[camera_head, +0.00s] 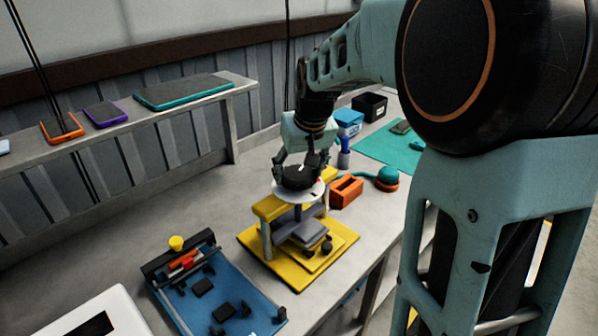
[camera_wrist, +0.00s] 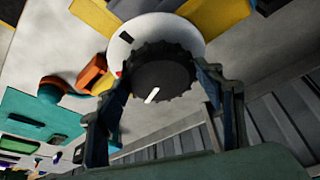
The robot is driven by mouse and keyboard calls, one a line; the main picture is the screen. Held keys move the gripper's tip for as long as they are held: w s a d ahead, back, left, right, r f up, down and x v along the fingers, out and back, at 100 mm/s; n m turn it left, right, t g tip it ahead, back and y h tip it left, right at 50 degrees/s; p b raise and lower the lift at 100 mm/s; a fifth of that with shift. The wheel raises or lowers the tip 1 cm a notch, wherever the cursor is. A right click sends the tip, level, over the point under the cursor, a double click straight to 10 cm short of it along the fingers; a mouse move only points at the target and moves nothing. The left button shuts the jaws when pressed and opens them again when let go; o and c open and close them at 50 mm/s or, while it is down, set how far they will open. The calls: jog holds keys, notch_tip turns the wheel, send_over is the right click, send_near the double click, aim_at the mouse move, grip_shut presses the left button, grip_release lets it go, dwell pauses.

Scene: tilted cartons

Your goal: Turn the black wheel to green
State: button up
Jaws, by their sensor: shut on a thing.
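The black wheel (camera_wrist: 160,84) has a knurled rim and a white pointer line, and it sits on a white round dial plate (camera_wrist: 128,42). In the head view the wheel (camera_head: 297,178) lies on top of a yellow stand (camera_head: 266,212). My gripper (camera_wrist: 160,92) is shut on the wheel, with one finger on each side of its rim. My gripper (camera_head: 301,172) reaches down onto it from above in the head view. A small red mark shows at the plate's edge beside one finger. No green mark can be made out on the plate; my fingers and the wheel hide part of it.
An orange block (camera_head: 346,191) and a teal round object (camera_head: 388,176) stand right of the stand. A blue tray (camera_head: 216,296) with small parts lies front left. A shelf (camera_head: 215,99) with flat devices runs along the wall. A black bin (camera_head: 370,105) stands at the back.

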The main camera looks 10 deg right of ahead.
jog(key=o, duration=1.2)
jog(key=shift+c, duration=0.2)
jog(key=shift+r, duration=0.1)
jog(key=v, duration=1.1)
jog(key=shift+s+r, duration=0.25)
jog(key=shift+r, duration=0.1)
jog(key=shift+d, duration=0.1)
